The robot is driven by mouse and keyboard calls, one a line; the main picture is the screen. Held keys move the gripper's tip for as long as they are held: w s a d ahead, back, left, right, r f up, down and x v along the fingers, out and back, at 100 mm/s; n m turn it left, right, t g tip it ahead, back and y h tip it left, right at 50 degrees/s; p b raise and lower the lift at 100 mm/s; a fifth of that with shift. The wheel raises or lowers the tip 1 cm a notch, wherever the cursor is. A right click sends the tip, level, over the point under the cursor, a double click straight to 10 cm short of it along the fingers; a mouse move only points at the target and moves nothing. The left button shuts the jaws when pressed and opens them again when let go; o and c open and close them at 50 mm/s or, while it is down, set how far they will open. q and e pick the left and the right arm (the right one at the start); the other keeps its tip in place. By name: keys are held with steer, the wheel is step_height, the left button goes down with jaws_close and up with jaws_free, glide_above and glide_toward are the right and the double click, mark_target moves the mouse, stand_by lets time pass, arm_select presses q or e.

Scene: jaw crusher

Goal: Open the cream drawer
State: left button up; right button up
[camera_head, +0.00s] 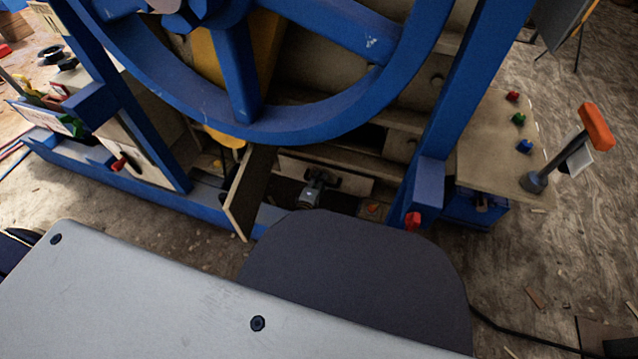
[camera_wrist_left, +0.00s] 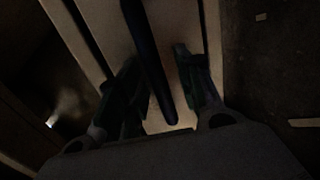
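The cream drawer (camera_head: 352,185) sits low in the blue machine, behind an opening below the big wheel. Its front also fills the middle of the left wrist view (camera_wrist_left: 98,22). A dark bar handle (camera_wrist_left: 150,55) stands out from that front. My left gripper (camera_head: 317,185) is small and partly shadowed at the drawer front in the head view. In the left wrist view its two fingers (camera_wrist_left: 165,88) are apart, one on each side of the handle. A gap shows between the handle and the right finger; I cannot tell whether the left finger touches it. My right gripper is not in view.
The blue wheel (camera_head: 300,130) hangs above the opening. An open wooden door (camera_head: 247,192) stands left of it, and a blue post with a red knob (camera_head: 413,221) stands right. A lever (camera_head: 570,150) and coloured buttons (camera_head: 518,118) are further right.

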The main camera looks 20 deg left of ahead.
arm_select(q)
jaws_close()
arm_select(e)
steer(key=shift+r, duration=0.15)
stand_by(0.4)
arm_select(q)
steer(key=f+p+v, duration=0.2)
steer(key=p+v, duration=0.1)
steer(key=v, duration=0.6)
steer(key=f+p+v, duration=0.1)
steer(key=p+v, duration=0.3)
steer(key=v, duration=0.5)
steer(key=s+d+f+p+v, duration=0.1)
steer(key=p+v, duration=0.3)
steer(key=v, duration=0.5)
steer(key=shift+a+f, duration=0.45)
steer(key=shift+f, duration=0.35)
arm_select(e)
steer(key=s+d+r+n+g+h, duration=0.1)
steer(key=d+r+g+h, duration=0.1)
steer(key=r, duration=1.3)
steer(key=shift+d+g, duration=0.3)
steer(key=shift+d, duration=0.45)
arm_select(q)
steer(key=shift+s, duration=0.1)
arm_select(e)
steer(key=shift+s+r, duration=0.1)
